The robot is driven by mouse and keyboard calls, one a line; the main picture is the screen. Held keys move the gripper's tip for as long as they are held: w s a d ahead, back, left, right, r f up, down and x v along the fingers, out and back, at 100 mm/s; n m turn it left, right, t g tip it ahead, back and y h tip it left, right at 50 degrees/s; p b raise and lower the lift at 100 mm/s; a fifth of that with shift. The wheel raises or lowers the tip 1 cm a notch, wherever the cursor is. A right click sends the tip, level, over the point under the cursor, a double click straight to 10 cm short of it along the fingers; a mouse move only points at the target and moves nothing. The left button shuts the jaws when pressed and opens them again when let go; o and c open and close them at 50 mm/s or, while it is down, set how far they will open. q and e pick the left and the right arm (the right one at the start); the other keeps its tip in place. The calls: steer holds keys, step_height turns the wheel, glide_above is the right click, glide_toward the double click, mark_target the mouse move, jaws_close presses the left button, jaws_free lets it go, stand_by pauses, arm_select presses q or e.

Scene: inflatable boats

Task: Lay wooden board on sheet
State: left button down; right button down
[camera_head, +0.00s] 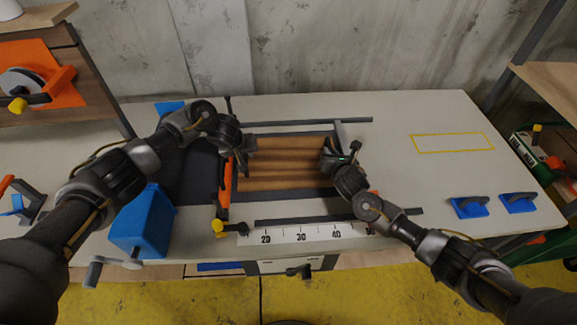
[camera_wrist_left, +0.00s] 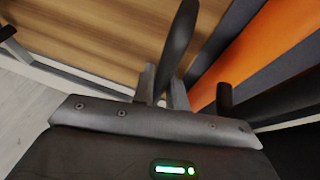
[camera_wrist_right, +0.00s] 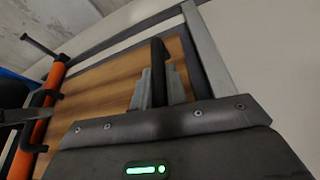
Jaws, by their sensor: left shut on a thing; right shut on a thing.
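The wooden board (camera_head: 285,170) lies flat or nearly flat over a dark grey sheet (camera_head: 290,194) in the middle of the table; dark margins show beyond its far and near edges. I cannot tell whether it touches the sheet. My left gripper (camera_head: 247,146) is shut on the board's left edge, close to the orange bar. My right gripper (camera_head: 330,153) is shut on its right edge. The board also shows in the left wrist view (camera_wrist_left: 105,35) and the right wrist view (camera_wrist_right: 105,90), passing at the fingers in both.
A ruler strip (camera_head: 300,235) runs along the front.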

arm_select(q)
steer(key=c, duration=1.6)
jaws_free()
steer(key=shift+s, duration=0.1)
steer(key=shift+c, duration=0.2)
arm_select(e)
steer(key=c, duration=1.6)
jaws_free()
steer(key=shift+d, duration=0.1)
steer(key=shift+c, duration=0.2)
arm_select(q)
steer(key=shift+o, duration=1.2)
arm_select(e)
steer(key=shift+o, duration=1.2)
arm_select(q)
steer(key=shift+p, duration=0.3)
arm_select(e)
steer(key=shift+r, duration=0.1)
